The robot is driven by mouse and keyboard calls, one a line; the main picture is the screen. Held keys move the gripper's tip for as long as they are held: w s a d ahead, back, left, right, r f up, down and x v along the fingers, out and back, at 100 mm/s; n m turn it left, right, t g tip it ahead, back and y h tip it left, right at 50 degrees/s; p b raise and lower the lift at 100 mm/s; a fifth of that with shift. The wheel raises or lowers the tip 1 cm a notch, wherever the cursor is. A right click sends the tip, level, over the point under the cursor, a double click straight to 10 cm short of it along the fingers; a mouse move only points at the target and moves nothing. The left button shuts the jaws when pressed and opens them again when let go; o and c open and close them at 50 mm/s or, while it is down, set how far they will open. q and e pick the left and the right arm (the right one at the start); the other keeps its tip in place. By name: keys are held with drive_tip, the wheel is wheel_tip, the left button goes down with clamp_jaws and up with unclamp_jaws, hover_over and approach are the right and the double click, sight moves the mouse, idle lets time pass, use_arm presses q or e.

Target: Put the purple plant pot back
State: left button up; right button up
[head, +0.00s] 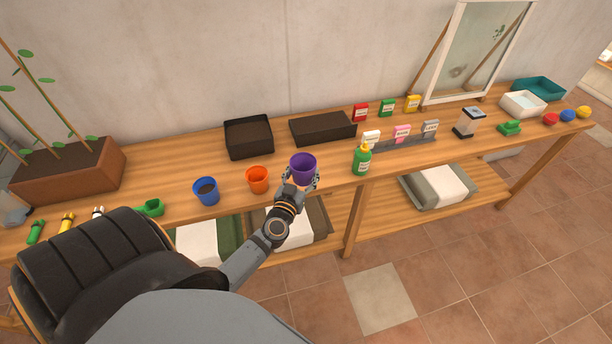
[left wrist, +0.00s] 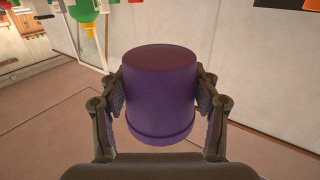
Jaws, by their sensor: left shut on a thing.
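The purple plant pot (head: 303,167) is upright, near the front edge of the wooden bench and right of the orange pot (head: 257,179). My left gripper (head: 298,181) has its fingers shut around the pot's sides. In the left wrist view the purple pot (left wrist: 161,95) fills the space between the two fingers (left wrist: 162,103), and that picture looks upside down. I cannot tell whether the pot's base touches the bench. A blue pot (head: 206,191) with dark contents stands left of the orange pot. My right gripper is not in view.
Two dark trays (head: 249,137) (head: 323,128) sit behind the pots. A green bottle (head: 362,160) stands to the right of the purple pot, with several seed packets (head: 401,134) beyond it. A brown planter (head: 70,168) is at the left. Some bench top (head: 285,152) behind the pots is bare.

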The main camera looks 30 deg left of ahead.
sight(305, 165)
use_arm(q)
drive_tip(key=w+a+f, duration=0.1)
drive_tip(key=w+f+b, duration=0.1)
drive_tip(key=w, duration=0.1)
drive_tip(key=w+a+f+b, duration=0.1)
drive_tip(key=w, duration=0.1)
drive_tip(key=shift+a, duration=0.35)
drive_tip(key=f+b, duration=0.1)
drive_tip(key=w+f+b, duration=0.1)
drive_tip(key=w+a+f+b, duration=0.1)
drive_tip(key=f, duration=0.1)
drive_tip(key=shift+w+a, duration=0.1)
drive_tip(key=shift+w+a+f+b, duration=0.2)
drive_tip(key=shift+w+b, duration=0.1)
drive_tip(key=shift+b, duration=0.15)
drive_tip(key=shift+w, duration=0.1)
drive_tip(key=f+b, duration=0.2)
drive_tip(key=f, duration=0.1)
drive_tip(key=f+b, duration=0.1)
drive_tip(key=b, duration=0.1)
drive_tip(key=shift+w+a+f, duration=0.15)
drive_tip(key=shift+w+a, duration=0.05)
drive_tip(key=shift+w, duration=0.15)
drive_tip(key=shift+r, duration=0.2)
drive_tip(key=shift+f, duration=0.15)
drive_tip(key=o, duration=1.3)
